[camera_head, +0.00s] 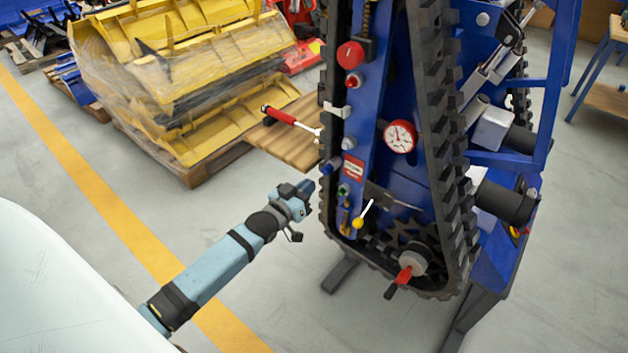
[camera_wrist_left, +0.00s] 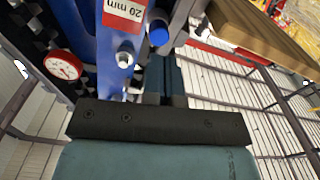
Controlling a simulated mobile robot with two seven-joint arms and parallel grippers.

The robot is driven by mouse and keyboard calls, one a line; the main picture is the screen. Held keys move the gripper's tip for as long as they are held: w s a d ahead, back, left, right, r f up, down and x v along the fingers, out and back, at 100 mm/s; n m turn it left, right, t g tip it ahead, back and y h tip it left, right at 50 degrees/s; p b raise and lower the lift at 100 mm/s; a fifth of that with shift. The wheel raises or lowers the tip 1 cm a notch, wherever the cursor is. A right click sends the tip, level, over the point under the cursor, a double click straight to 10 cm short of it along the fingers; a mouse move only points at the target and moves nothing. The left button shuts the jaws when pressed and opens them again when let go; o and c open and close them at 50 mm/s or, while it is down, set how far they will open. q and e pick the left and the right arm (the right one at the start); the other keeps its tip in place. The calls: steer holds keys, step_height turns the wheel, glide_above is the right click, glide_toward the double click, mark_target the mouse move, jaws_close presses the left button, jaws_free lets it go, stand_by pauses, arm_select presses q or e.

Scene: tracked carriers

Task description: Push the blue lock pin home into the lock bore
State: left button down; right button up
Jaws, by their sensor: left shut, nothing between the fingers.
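The blue lock pin (camera_head: 331,165) sticks out of the blue side plate of the tracked carrier, beside a red label. Its round blue end also shows in the left wrist view (camera_wrist_left: 158,34). The lock bore itself is hidden, so I cannot tell how deep the pin sits. My left gripper (camera_head: 307,186) is shut and empty, just below and left of the pin in the head view. In the left wrist view its closed fingers (camera_wrist_left: 165,78) point toward the pin's end; I cannot tell whether they touch it. My right gripper is not in view.
A wooden shelf (camera_head: 290,135) with a red-handled tool (camera_head: 285,116) lies beside the carrier, above my left gripper in the picture. The black track (camera_head: 436,140), a gauge (camera_head: 400,136) and a yellow-knobbed lever (camera_head: 359,222) are close by.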

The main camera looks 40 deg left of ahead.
arm_select(q)
steer(key=s, duration=1.1)
steer(key=shift+a+r, duration=0.15)
steer(key=shift+a, duration=0.25)
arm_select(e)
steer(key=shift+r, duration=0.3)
arm_select(q)
steer(key=s+d+f+m+g+h, duration=0.1)
steer(key=s+d+f+m+g, duration=0.1)
steer(key=s+d+f+g, duration=0.5)
steer(key=s+d+f+m+h, duration=0.15)
steer(key=s+d, duration=0.35)
steer(key=d, duration=0.6)
step_height(320, 180, up, 14)
steer(key=s+p, duration=0.1)
steer(key=p, duration=1.7)
steer(key=shift+s+p, duration=0.3)
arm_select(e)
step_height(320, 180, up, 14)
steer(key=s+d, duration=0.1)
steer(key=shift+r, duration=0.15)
arm_select(q)
steer(key=shift+m+y, duration=0.25)
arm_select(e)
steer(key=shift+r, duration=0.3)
